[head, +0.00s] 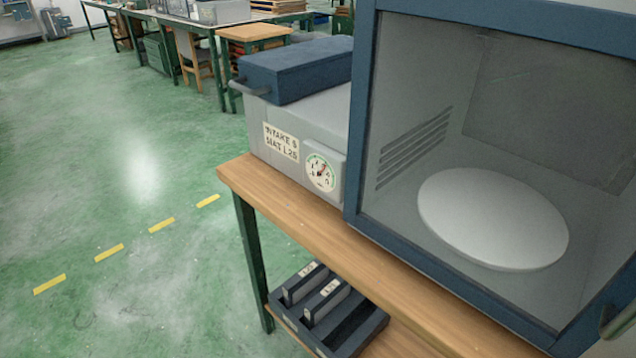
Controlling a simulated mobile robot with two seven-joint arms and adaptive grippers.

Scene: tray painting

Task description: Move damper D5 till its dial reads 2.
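A grey box with a round dial (320,173) stands on the wooden bench, left of the spray booth. Its label (281,141) seems to read "INTAKE 5" with a second line, "SLAT L25" or similar. I see no marking D5. A dark blue block (296,70) lies on top of the box, with a grey bar handle (250,88) at its left end. The dial is white with a green arc and a small reddish needle that seems to point up and right. Its numbers are too small to read surely.
The blue-framed booth (361,120) holds a white round turntable (492,218) and has slots in its left wall. Below the bench top (300,222), a dark tray (372,333) holds labelled slats (325,300). Green floor (120,180) is clear to the left.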

